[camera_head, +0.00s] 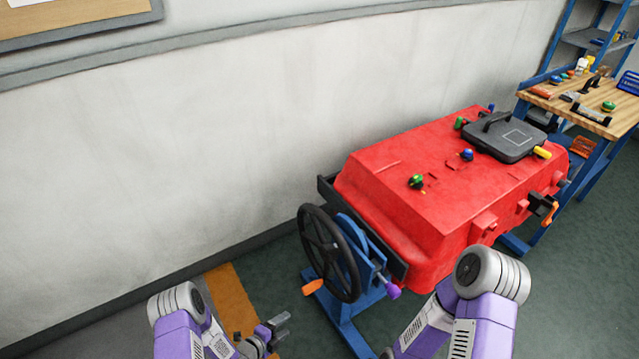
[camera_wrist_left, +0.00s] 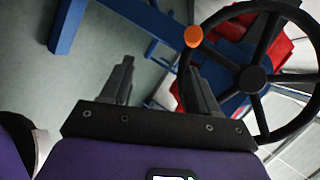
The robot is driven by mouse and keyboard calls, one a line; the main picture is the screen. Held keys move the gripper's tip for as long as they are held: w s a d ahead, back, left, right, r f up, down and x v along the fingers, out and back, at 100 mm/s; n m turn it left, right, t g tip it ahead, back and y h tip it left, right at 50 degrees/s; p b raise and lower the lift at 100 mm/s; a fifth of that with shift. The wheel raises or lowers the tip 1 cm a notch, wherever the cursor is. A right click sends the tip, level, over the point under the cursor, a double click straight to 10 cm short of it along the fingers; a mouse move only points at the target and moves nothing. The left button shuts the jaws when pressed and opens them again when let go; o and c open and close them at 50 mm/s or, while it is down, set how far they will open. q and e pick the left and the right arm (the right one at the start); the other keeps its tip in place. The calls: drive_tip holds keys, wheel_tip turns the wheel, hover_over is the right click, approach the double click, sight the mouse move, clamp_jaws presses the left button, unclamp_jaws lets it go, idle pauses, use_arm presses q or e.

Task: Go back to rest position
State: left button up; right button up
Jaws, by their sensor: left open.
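My left gripper (camera_head: 275,326) is low in the head view, left of the tank stand, open and empty. Its two fingers also show apart in the left wrist view (camera_wrist_left: 160,85), with nothing between them. My right arm (camera_head: 465,310) comes in at the lower right of the head view, in front of the red tank (camera_head: 420,190). The right gripper is out of the frame. The black handwheel (camera_head: 330,253) with an orange knob (camera_head: 312,287) is on the near end of the tank's stand, right of and apart from my left gripper. The handwheel also shows in the left wrist view (camera_wrist_left: 254,78).
The tank sits on a blue stand (camera_head: 345,322) and carries a black lid (camera_head: 505,137). A wooden workbench (camera_head: 585,105) with tools stands at the back right. A pale wall (camera_head: 180,140) runs behind. Green floor (camera_head: 575,270) is clear at the right.

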use_arm(q)
drive_tip(key=s+d+r+n+g+y+p, duration=0.1)
drive_tip(key=s+r+n+g+y, duration=0.1)
drive_tip(key=s+r+n+g, duration=0.3)
drive_tip(key=s+d+r+n+g+y+p, duration=0.1)
drive_tip(key=s+r+n+g, duration=0.3)
drive_tip(key=s+n, duration=1)
wheel_tip(320, 180, up, 2)
drive_tip(key=n+y+p, duration=0.1)
drive_tip(key=n, duration=0.6)
drive_tip(key=shift+s+d+r+g, duration=0.15)
drive_tip(key=shift+s+d+g, duration=0.1)
drive_tip(key=shift+g, duration=0.15)
